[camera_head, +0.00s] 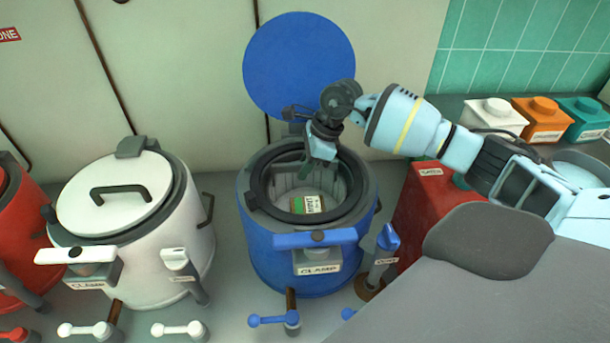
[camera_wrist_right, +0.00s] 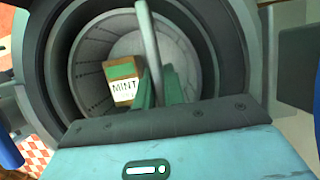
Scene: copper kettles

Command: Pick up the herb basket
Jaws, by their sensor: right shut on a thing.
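The herb basket (camera_head: 287,184) is a grey, ribbed round basket inside the open blue kettle (camera_head: 290,262). A green and brown block (camera_head: 306,204) with a white label lies in it; the label reads MINT in the right wrist view (camera_wrist_right: 123,84). My right gripper (camera_head: 306,171) reaches down into the kettle mouth from the upper right. In the right wrist view its green fingers (camera_wrist_right: 155,88) are shut on the basket's thin grey handle (camera_wrist_right: 149,42), which arches upward. The fingertips are partly hidden. My left gripper is not in view.
The blue lid (camera_head: 299,66) stands open behind the kettle. A blue clamp (camera_head: 316,239) is at the kettle's front. A white lidded kettle (camera_head: 135,230) stands left. A red box (camera_head: 425,205) is close on the right, and white, orange and teal blocks (camera_head: 542,118) are behind.

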